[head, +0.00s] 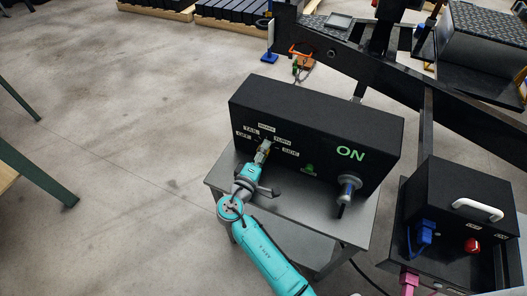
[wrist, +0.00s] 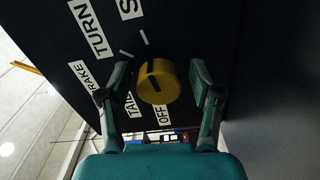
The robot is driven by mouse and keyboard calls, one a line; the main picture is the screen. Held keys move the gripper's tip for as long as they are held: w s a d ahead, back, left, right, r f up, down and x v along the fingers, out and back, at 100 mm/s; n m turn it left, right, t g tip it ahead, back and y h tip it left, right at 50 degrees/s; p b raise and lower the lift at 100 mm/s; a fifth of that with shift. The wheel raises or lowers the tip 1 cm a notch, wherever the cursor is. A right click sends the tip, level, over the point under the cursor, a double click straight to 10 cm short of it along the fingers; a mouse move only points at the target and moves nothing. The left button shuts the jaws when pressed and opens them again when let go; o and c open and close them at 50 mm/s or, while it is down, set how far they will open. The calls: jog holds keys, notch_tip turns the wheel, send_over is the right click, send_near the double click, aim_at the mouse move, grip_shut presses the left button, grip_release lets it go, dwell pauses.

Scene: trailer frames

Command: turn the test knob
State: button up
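The test knob (wrist: 157,82) is a yellow round knob with a dark line across its face, on the front of a black box (head: 312,125). Labels OFF, TAIL, BRAKE, TURN and SIDE are set around it. The line runs roughly between the OFF side and the SIDE side; I cannot tell which end points. My gripper (wrist: 159,75) is open, with one finger on each side of the knob and a visible gap on both sides. In the head view my gripper (head: 263,152) is at the box's front and mostly hides the knob.
The box stands on a grey metal table (head: 325,222). To the right of the knob are a green button (head: 310,168), a green ON sign (head: 350,153) and a plugged connector (head: 348,187). A second black box (head: 462,205) with a white handle stands at right. Open floor lies left.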

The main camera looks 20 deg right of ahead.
jog(key=v, duration=1.2)
jog(key=shift+r, duration=0.1)
jog(key=shift+a, duration=0.1)
dwell(0.4)
